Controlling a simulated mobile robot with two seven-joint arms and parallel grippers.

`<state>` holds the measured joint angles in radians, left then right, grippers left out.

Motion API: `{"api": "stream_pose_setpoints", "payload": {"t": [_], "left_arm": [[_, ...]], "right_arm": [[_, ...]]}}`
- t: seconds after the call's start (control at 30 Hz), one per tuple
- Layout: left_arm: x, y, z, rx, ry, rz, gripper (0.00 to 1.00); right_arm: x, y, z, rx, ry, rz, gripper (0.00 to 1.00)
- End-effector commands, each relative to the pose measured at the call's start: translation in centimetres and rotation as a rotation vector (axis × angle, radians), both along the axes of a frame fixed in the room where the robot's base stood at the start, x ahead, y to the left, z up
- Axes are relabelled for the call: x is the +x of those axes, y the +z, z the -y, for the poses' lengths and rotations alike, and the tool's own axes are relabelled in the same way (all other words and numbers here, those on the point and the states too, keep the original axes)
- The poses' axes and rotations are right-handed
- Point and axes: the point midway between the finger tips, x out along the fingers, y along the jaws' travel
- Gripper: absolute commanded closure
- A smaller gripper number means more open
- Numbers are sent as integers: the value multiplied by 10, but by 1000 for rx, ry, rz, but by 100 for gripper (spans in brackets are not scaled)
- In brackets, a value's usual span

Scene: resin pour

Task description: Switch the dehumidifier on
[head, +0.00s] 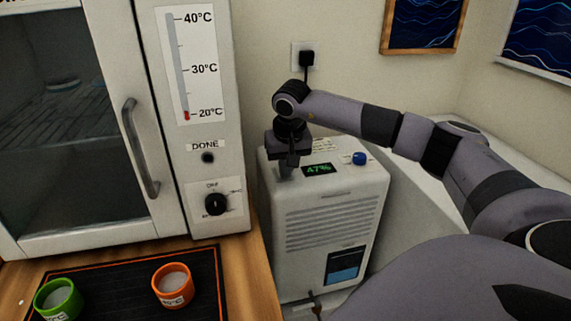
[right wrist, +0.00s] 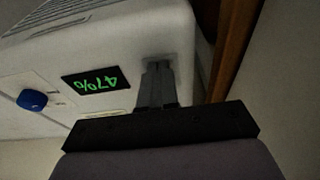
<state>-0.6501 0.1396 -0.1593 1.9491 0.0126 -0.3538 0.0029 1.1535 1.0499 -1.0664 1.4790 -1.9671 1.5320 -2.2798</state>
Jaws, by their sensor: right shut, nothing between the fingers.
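The white dehumidifier (head: 332,218) stands on the floor beside the cabinet. Its top display (head: 319,169) is lit and reads 47% in green; it also shows in the right wrist view (right wrist: 95,82). A blue knob (head: 359,158) sits on the top to the right of the display. My right gripper (head: 286,172) is shut and empty, pointing down at the top's left end. In the right wrist view its fingertips (right wrist: 156,64) are at or very near a small pale patch on the top; contact cannot be told. The left gripper is out of view.
A glass-door cabinet (head: 208,100) with a dial (head: 216,204) and thermometer stands at left. A wooden bench holds a black mat (head: 125,290) with green (head: 57,299) and orange (head: 173,285) cups. A plug sits in the wall socket (head: 304,56) behind.

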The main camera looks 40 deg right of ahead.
Motion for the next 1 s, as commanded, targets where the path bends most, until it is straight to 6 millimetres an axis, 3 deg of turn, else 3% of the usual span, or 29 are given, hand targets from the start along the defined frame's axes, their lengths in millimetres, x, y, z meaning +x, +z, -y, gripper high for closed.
{"api": "stream_pose_setpoints", "payload": {"t": [0.83, 1.0], "left_arm": [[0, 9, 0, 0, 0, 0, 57], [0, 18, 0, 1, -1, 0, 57]], "right_arm": [[13, 8, 7, 0, 1, 0, 100], [12, 17, 4, 0, 0, 0, 100]]}}
